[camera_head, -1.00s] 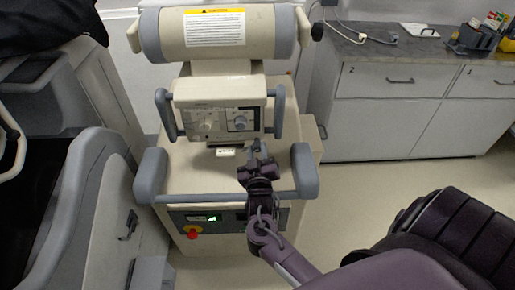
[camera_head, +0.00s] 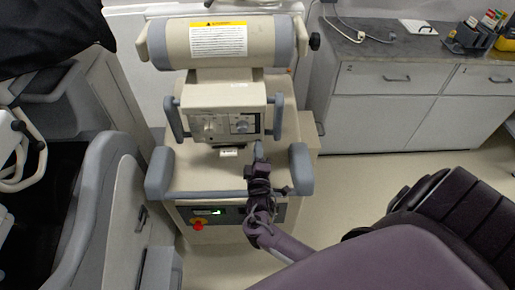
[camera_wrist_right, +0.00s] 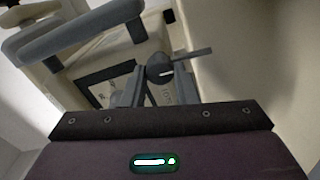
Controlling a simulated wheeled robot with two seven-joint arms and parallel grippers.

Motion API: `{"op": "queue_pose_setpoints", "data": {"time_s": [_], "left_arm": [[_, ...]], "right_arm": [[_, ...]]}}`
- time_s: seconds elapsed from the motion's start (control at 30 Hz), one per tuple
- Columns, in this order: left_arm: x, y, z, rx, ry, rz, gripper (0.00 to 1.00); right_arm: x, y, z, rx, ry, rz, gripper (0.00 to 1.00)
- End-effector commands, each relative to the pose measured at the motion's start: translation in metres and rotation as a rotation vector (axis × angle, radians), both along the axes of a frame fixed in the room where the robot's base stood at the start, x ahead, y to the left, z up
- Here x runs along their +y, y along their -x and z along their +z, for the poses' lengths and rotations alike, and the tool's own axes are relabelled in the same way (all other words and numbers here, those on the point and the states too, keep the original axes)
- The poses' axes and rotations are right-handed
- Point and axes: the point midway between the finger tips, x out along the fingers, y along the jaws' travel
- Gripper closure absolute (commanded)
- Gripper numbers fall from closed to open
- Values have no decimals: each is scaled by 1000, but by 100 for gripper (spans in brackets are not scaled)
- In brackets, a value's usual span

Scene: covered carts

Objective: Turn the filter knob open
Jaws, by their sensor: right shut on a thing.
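The medical machine (camera_head: 222,92) stands in the middle of the head view. Its front panel carries two dials, a left dial (camera_head: 209,126) and a right dial (camera_head: 241,125). My right gripper (camera_head: 258,150) is just below the panel's right side. In the right wrist view, the fingers of my right gripper (camera_wrist_right: 157,85) stand either side of a dark filter knob (camera_wrist_right: 160,72) with a white mark, and are shut on it. In the head view this knob is hidden or too small to make out. My left gripper is out of view.
Grey handles (camera_head: 301,170) stick out on the machine's sides, close to my right arm. A cabinet (camera_head: 390,100) stands at the right. A grey and cream unit (camera_head: 100,220) stands close on the left. Floor is clear between machine and cabinet.

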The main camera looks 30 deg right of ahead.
Motion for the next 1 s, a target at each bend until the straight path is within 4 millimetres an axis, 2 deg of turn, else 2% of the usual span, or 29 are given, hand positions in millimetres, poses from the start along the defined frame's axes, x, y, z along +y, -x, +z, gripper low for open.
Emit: {"op": "queue_pose_setpoints", "data": {"time_s": [0.1, 0.4, 1.0], "left_arm": [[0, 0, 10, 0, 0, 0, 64], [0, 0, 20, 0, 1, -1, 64], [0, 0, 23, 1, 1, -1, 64]], "right_arm": [[0, -1, 3, 50, 82, 1, 96], [0, -1, 1, 142, 234, 1, 96], [1, 0, -2, 186, 304, 1, 96]]}}
